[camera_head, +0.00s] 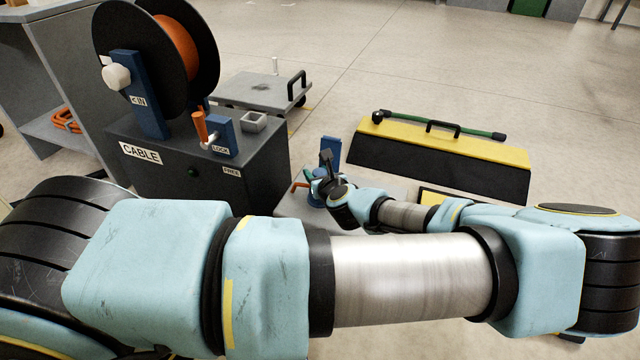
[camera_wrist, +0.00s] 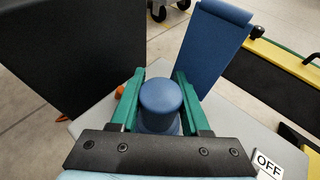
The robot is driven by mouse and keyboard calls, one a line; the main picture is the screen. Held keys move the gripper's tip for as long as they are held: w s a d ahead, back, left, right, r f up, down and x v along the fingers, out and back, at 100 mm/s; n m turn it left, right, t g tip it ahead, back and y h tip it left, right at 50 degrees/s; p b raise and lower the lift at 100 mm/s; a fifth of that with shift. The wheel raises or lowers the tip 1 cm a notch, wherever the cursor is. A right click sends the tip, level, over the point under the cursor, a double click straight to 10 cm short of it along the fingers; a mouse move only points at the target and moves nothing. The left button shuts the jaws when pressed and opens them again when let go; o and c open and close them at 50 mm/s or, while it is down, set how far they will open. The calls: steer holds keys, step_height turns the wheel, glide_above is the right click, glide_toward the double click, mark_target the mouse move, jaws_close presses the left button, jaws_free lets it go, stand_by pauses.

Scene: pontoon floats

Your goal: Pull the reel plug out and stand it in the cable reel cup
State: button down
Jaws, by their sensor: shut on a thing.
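The reel plug is the blue round-topped piece (camera_wrist: 161,100) between my gripper's green fingers in the wrist view. My gripper (camera_wrist: 160,82) is shut on it. In the head view my gripper (camera_head: 322,178) is low, right of the cable box, and the plug is too small and covered to make out clearly. Whether the plug's lower end is still seated is hidden. The cable reel cup appears to be the small grey square cup (camera_head: 254,123) on top of the dark CABLE box (camera_head: 262,160), left of and above my gripper. No contents show in it.
The black-and-orange reel (camera_head: 178,48) stands on the box. An orange lever (camera_head: 199,127) and a blue LOCK block (camera_head: 221,138) stand beside the cup. A blue upright panel (camera_wrist: 212,45) rises just beyond my gripper. A yellow-black ramp (camera_head: 440,160) lies right; open floor is behind.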

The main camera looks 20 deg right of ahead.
step_height(320, 180, up, 16)
steer(key=p, duration=1.1)
stand_by(0.8)
steer(key=shift+f, duration=0.1)
stand_by(1.1)
